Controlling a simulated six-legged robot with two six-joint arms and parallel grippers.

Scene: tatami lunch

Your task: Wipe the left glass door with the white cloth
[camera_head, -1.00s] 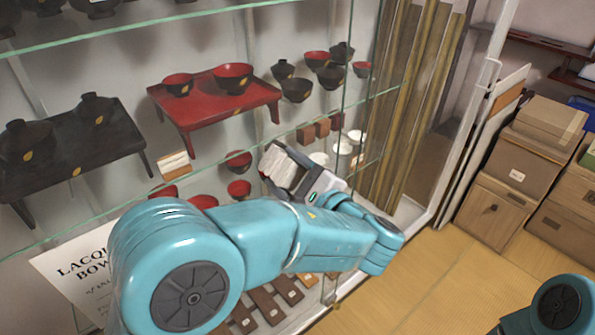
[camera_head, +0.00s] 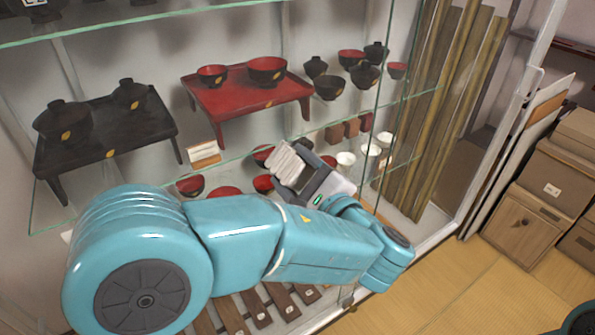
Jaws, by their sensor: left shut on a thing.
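My left gripper (camera_head: 303,172) is shut on a folded white cloth (camera_head: 286,162), held in front of the display case near its middle shelf. The cloth is at the glass; I cannot tell whether it touches. The left glass door (camera_head: 235,165) is clear, and its upright edge (camera_head: 378,95) runs down right of the gripper. My left arm covers much of the lower left of the door. My right gripper is out of view; only a bit of my right arm shows at the bottom right corner.
Behind the glass stand a red tray table (camera_head: 250,98), a black tray table (camera_head: 105,135) and several lacquer bowls. Tall wooden poles (camera_head: 447,105) stand at the case's right. Stacked wooden boxes (camera_head: 533,205) are farther right. The tatami floor (camera_head: 440,290) in front is clear.

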